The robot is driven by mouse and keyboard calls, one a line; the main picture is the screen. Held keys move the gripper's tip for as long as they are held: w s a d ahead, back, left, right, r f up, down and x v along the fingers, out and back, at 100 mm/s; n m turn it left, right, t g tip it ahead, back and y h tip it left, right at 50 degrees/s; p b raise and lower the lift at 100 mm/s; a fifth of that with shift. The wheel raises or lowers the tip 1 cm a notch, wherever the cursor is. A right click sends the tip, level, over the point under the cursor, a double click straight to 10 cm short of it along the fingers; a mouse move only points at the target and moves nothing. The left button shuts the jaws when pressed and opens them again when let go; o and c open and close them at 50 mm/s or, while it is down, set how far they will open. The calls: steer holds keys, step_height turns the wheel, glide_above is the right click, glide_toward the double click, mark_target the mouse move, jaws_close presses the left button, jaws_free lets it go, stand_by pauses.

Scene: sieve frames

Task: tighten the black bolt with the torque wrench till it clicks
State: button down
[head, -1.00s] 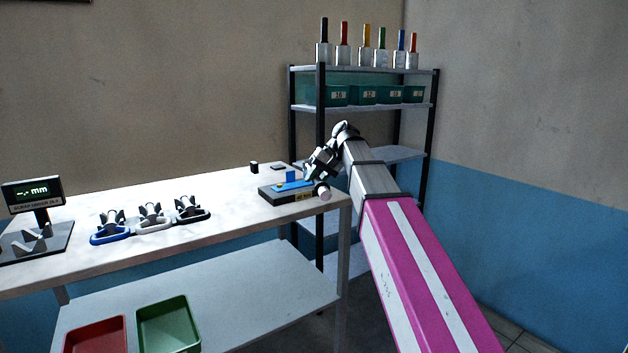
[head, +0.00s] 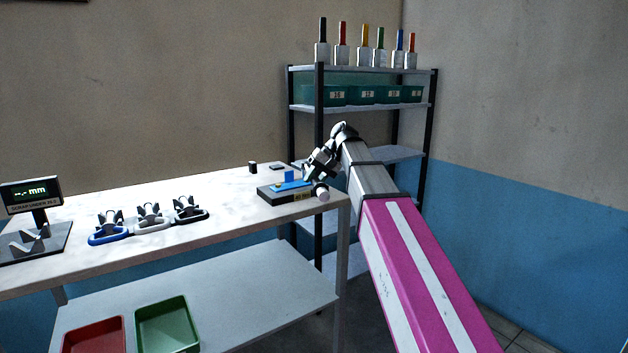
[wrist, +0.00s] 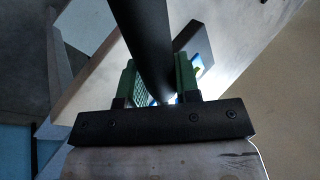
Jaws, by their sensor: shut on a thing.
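My gripper (head: 310,174) is at the right end of the bench, just above a dark block (head: 270,194) with a blue piece (head: 289,180) on it. In the wrist view my gripper (wrist: 158,85) has its green fingers on either side of a long dark bar (wrist: 143,35), which I take to be the torque wrench; it is shut on this bar. A pale round-ended cylinder (head: 322,192) sticks out beside the block; I cannot tell whether it belongs to the wrench. I cannot make out the black bolt; the area under the gripper is hidden or too small.
The white bench (head: 150,245) carries a gauge display (head: 30,192) and several clamp-like tools (head: 150,215) at left. A small black piece (head: 253,167) stands at the back. A shelf rack (head: 320,140) is close behind my arm. Red (head: 93,325) and green (head: 168,300) bins sit below.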

steer(key=shift+f, duration=0.7)
stand_by(0.3)
steer(key=c, duration=1.6)
jaws_free()
jaws_close()
steer(key=shift+a, duration=0.2)
steer(key=shift+s+a+m+t, duration=0.1)
steer(key=shift+a+m+t, duration=0.2)
steer(key=shift+a+m, duration=0.25)
steer(key=shift+a, duration=0.15)
